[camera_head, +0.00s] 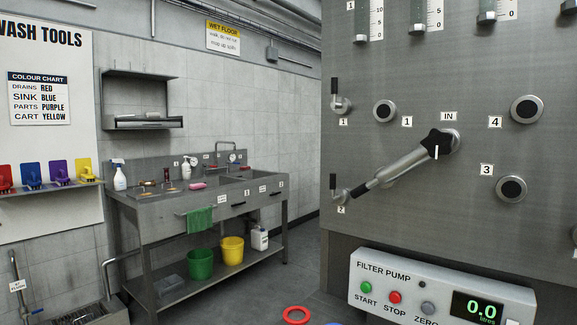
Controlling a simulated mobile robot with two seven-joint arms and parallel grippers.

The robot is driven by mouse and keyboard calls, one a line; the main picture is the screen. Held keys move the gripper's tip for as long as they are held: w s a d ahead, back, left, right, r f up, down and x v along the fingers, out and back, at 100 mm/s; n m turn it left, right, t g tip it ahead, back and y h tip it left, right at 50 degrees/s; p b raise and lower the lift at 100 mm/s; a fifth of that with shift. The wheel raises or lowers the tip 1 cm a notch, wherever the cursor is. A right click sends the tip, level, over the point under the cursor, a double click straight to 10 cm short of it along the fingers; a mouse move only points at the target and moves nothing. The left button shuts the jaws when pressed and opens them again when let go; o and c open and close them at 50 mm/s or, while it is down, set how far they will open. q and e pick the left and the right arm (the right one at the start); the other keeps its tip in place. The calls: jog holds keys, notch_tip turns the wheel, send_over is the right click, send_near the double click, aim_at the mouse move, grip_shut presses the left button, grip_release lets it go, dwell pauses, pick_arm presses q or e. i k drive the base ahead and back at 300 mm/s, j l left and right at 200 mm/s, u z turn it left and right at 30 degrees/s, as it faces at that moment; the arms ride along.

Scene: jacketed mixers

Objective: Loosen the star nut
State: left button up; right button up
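A black star nut (437,143) with a white mark on its face sits at the port labelled IN on the grey steel panel (450,215). A metal pipe (405,167) runs from it down and to the left, ending in a dark end piece near a small valve (340,193) labelled 2. Whether the nut is tight or loose cannot be told. Neither of my grippers is in view.
A filter pump box (432,285) stands below. A steel sink bench (190,215) is at the left. A red ring (297,315) shows at the bottom.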

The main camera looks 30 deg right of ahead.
aim_at(438, 142)
jog(key=k+l+z, duration=0.1)
jog(key=z, duration=1.75)
jog(key=i+j, duration=0.2)
jog(key=j, duration=0.2)
jog(key=i+j, duration=0.15)
jog(key=j, duration=0.25)
jog(key=j+z, duration=0.15)
jog(key=z, duration=0.2)
jog(key=i+j+z, duration=0.1)
jog(key=j+z, duration=0.15)
jog(key=z, duration=0.15)
jog(key=j+z, duration=0.15)
jog(key=z, duration=0.2)
